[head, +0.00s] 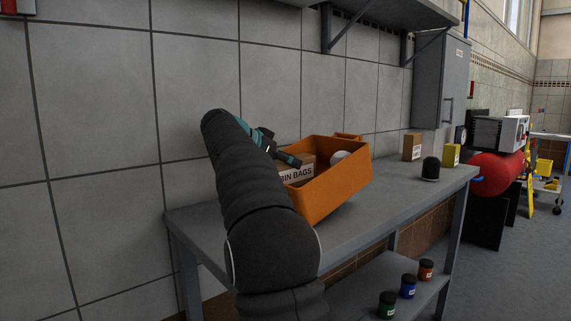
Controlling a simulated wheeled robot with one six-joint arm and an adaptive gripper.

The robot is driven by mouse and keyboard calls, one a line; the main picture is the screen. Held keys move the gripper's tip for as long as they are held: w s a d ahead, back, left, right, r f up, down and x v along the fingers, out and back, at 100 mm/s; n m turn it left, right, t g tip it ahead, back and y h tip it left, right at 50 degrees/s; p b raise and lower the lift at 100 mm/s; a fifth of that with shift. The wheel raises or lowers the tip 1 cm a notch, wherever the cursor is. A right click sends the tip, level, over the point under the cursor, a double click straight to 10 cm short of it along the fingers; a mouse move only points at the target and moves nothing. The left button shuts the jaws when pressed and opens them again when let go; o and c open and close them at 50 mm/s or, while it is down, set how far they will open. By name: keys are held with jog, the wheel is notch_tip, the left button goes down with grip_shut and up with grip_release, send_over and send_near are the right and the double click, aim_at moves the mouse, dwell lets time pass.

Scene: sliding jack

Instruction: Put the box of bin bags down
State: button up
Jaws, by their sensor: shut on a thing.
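The box of bin bags (297,173) is a brown carton with a white label reading "BIN BAGS". It shows at the left end of an orange bin (336,191), partly hidden by my arm and the bin. I cannot tell whether it is inside the bin or held just above or behind its edge. My gripper (288,158), dark with teal parts, is at the top of the box and shut on it. My arm hides much of the gripper and the box's left side.
The orange bin, with a white round thing (341,156) in it, is at the grey bench (400,199). A brown carton (412,147), a yellow box (451,155) and a black rounded thing (430,169) stand at the right. Several jars (408,286) are on the lower shelf.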

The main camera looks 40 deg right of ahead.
jog(key=o, duration=1.3)
jog(key=shift+w+d+f, duration=0.1)
jog(key=shift+d+f, duration=0.05)
jog(key=shift+f, duration=0.65)
jog(key=shift+c, duration=0.2)
jog(key=shift+d+f, duration=0.1)
jog(key=shift+w+a+r, duration=0.1)
jog(key=shift+a+r, duration=0.35)
jog(key=shift+a, duration=0.1)
jog(key=v, duration=1.1)
jog(key=shift+r, duration=0.25)
